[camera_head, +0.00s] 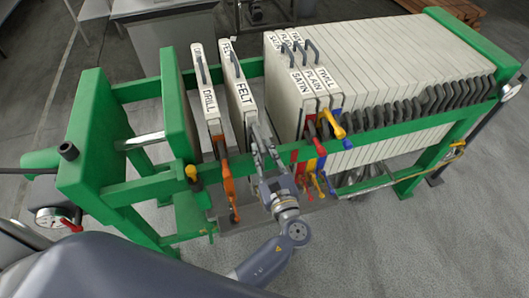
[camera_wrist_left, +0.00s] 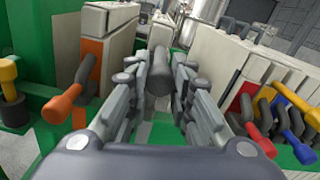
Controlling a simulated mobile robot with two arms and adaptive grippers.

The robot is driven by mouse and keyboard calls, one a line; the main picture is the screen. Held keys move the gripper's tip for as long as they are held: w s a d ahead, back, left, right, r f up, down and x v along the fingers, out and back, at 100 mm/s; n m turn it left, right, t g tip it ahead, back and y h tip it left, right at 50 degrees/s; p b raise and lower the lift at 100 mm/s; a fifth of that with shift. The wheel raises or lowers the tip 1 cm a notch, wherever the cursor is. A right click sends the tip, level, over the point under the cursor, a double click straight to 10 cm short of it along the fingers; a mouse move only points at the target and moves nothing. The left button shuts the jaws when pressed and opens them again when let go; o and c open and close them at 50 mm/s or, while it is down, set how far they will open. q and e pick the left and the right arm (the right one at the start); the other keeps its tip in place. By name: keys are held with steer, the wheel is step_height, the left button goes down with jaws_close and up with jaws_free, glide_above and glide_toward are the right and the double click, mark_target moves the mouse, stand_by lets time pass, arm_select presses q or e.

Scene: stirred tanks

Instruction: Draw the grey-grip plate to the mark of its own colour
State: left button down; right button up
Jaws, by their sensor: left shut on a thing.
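The grey-grip plate, labelled FELT (camera_head: 241,92), stands upright between the green side rails of the press, apart from its neighbours. My left gripper (camera_head: 263,143) is at its near edge, by the near rail. In the left wrist view my left gripper (camera_wrist_left: 160,82) is shut on the dark grey grip (camera_wrist_left: 159,72), one finger on each side. I cannot make out a grey mark. The right gripper is not in view.
The orange-grip DRILL plate (camera_head: 207,95) stands left of FELT, with its orange grip (camera_wrist_left: 64,102) close by. SATIN, PLAIN and TWILL (camera_head: 322,80) stand right, before a tight pack of plates (camera_head: 405,60). Gaps show on both sides of FELT. A green end block (camera_head: 90,130) closes the left.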

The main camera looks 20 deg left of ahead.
arm_select(q)
steer(key=shift+w+d, duration=0.15)
steer(key=shift+d, duration=0.05)
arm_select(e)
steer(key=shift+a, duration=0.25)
arm_select(q)
steer(key=c, duration=1.4)
jaws_free()
steer(key=shift+f, duration=0.1)
steer(key=shift+c, duration=0.2)
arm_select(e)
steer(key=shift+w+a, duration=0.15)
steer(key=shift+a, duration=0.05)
